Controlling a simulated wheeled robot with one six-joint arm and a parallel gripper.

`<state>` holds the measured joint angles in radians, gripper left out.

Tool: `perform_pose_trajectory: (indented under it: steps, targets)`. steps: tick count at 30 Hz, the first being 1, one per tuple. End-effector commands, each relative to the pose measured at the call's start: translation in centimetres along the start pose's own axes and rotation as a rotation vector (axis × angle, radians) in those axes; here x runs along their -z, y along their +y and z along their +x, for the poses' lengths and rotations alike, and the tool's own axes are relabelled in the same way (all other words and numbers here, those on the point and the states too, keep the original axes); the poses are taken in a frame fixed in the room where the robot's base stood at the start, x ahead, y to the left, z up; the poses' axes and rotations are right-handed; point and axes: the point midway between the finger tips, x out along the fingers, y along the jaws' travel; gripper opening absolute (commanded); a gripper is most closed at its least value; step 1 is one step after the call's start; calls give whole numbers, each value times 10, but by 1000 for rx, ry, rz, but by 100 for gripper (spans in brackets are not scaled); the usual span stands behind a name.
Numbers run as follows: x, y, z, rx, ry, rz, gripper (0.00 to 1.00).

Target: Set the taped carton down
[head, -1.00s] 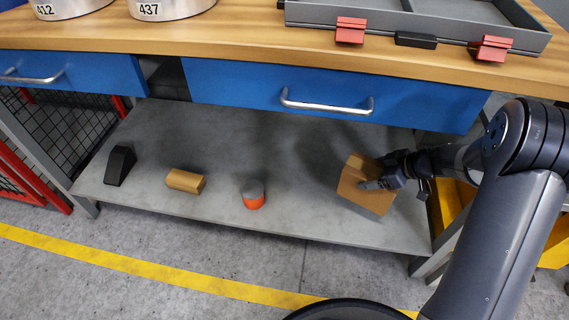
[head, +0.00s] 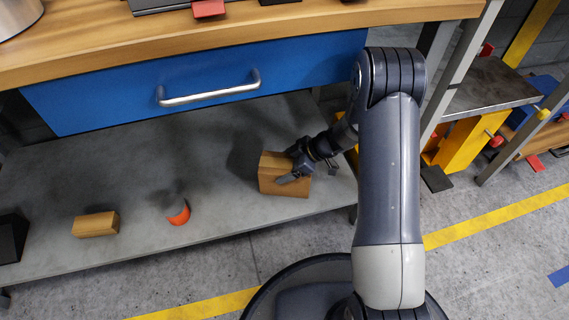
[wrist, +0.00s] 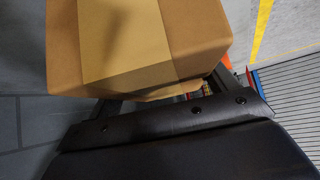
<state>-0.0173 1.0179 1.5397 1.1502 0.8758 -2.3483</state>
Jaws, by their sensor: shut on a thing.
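The taped carton (head: 284,184) is a brown box at the right end of the grey lower shelf (head: 215,215), under the blue drawer. My gripper (head: 297,170) is shut on it from the right side. In the wrist view the carton (wrist: 200,35) fills the upper left, with a lighter tape band down its face. The finger tips are hidden behind or under it. I cannot tell whether its underside touches the shelf.
On the shelf to the left are an orange and grey cylinder (head: 178,211), a wooden block (head: 95,224) and a black block (head: 12,238). The wooden bench top (head: 230,45) and blue drawer (head: 200,85) are above. A metal stand (head: 490,88) is at right.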

Motion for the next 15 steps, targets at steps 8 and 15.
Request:
perform_pose_trajectory:
  steps: [8, 15]
  targets:
    - [0, 1, 0, -1, 1, -1, 23]
    - [-1, 0, 1, 0, 0, -1, 97]
